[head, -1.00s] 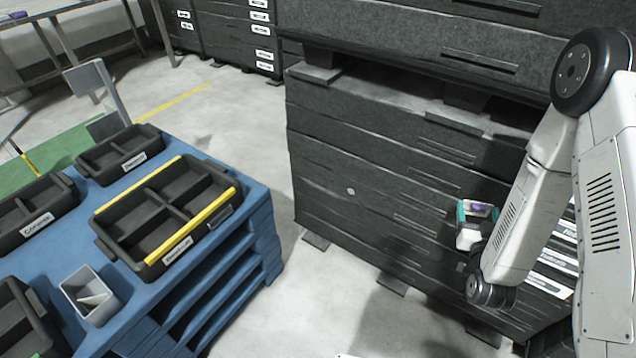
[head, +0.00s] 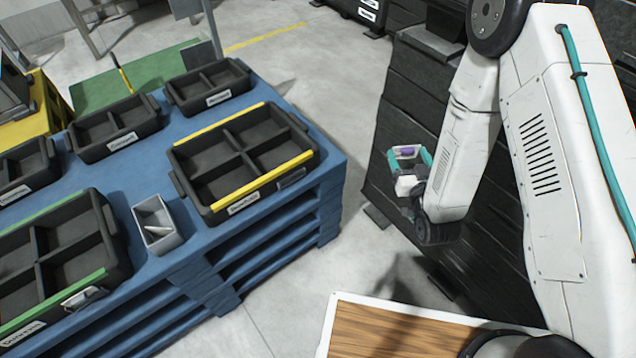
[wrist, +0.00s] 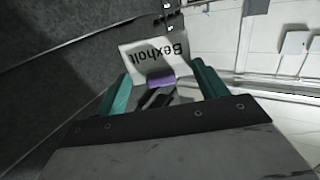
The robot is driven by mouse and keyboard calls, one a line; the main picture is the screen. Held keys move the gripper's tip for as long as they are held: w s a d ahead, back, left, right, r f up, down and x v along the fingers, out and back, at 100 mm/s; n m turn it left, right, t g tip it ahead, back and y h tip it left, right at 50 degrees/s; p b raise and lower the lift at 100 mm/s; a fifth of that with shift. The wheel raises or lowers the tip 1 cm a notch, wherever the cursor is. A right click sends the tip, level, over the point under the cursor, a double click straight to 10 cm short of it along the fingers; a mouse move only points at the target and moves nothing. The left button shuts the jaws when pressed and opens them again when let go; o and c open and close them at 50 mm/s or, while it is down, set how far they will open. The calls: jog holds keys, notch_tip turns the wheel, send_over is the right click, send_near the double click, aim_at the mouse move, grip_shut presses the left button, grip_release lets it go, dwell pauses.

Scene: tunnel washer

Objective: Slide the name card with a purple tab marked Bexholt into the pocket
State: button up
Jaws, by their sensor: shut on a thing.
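My gripper (head: 409,160) has teal fingers and is shut on the name card (wrist: 153,52). In the wrist view the card is white, reads Bexholt upside down, and its purple tab (wrist: 161,80) lies between the fingers. In the head view only a small white and purple bit of it shows between the fingertips. My gripper is to the right of the blue pallet stack, apart from it, in front of the dark stacked crates.
The tray stands on a blue pallet stack (head: 330,171) with a grey bin (head: 178,240), a green-edged tray (head: 120,262) and several other labelled dark trays. A dark crate stack (head: 405,90) stands behind my arm. Open floor lies between the pallets and crates.

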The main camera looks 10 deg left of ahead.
jog(key=s+a+f+n+g+y, duration=0.2)
jog(key=s+a+n+y, duration=0.15)
jog(key=a, duration=0.75)
jog(key=n+g+y, duration=0.3)
jog(key=g+y, duration=0.1)
send_near(290, 171)
notch_tip(290, 171, up, 6)
jog(key=s+d, duration=0.2)
jog(key=shift+w+a+f, duration=0.85)
jog(key=shift+w+a, duration=0.15)
jog(key=shift+a, duration=0.2)
jog(key=shift+w+a+f, duration=0.85)
jog(key=shift+w+a, duration=0.2)
jog(key=shift+a, duration=0.2)
jog(key=shift+w+a+f, duration=0.9)
jog(key=shift+w+a, duration=0.1)
jog(key=shift+a, duration=0.2)
jog(key=shift+f, duration=0.15)
jog(key=shift+f, duration=0.3)
jog(key=shift+f, duration=0.45)
jog(key=o, duration=1.1)
